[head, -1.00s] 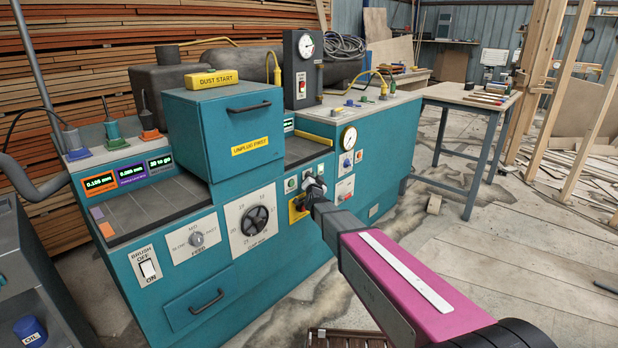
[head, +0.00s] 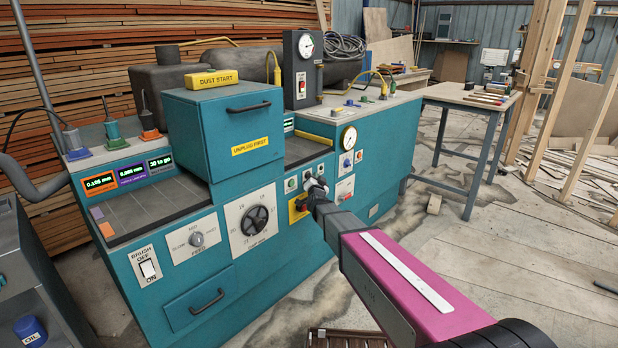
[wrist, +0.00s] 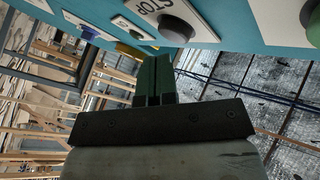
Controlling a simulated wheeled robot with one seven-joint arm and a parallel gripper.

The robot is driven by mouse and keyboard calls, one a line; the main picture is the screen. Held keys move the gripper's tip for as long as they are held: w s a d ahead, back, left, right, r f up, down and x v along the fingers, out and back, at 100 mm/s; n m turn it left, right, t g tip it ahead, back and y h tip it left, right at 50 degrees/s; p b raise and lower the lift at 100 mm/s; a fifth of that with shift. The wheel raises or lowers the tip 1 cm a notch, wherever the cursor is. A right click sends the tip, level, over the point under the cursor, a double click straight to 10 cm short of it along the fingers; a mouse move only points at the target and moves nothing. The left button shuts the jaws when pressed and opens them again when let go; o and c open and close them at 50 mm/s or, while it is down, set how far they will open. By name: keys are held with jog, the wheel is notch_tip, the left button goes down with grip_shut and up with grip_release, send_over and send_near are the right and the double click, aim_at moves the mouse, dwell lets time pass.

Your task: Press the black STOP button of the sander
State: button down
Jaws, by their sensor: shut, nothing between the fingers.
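The sander is the large teal machine (head: 290,255) in the head view. In the wrist view its black STOP button (wrist: 176,27) stands out from a white plate (wrist: 150,8) lettered STOP, on the teal front. In the head view my gripper covers most of that button's spot. My gripper (head: 312,188) is at the sander's front panel. In the wrist view its dark fingers (wrist: 154,58) are shut together and empty, with their tips close to the STOP button. I cannot tell whether they touch it.
A green button (head: 291,185) sits left of my gripper, above a yellow plate (head: 297,208). A gauge (head: 349,138) and more small controls are to the right. A grey-legged table (head: 470,97) stands behind at right. The floor right of the sander is mostly open.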

jog(key=shift+s+d, duration=0.1)
jog(key=shift+d, duration=0.05)
jog(key=s+d, duration=0.1)
jog(key=d, duration=0.1)
jog(key=s+d, duration=0.1)
jog(key=s, duration=0.1)
jog(key=shift+d, duration=0.4)
dwell(0.3)
jog(key=shift+d+f, duration=0.1)
dwell(0.5)
jog(key=s+d+f+n+g, duration=0.5)
jog(key=s+d+f+g, duration=0.65)
jog(key=s, duration=0.25)
jog(key=s+d+f+g+h, duration=0.1)
jog(key=s+d+g, duration=0.3)
jog(key=s, duration=0.5)
jog(key=s+d+f+n+g+h, duration=0.1)
jog(key=s+d+f+g, duration=0.2)
jog(key=s+d, duration=0.3)
jog(key=s+g, duration=0.1)
jog(key=s, duration=0.2)
jog(key=shift+s+d, duration=0.15)
jog(key=shift+s, duration=0.05)
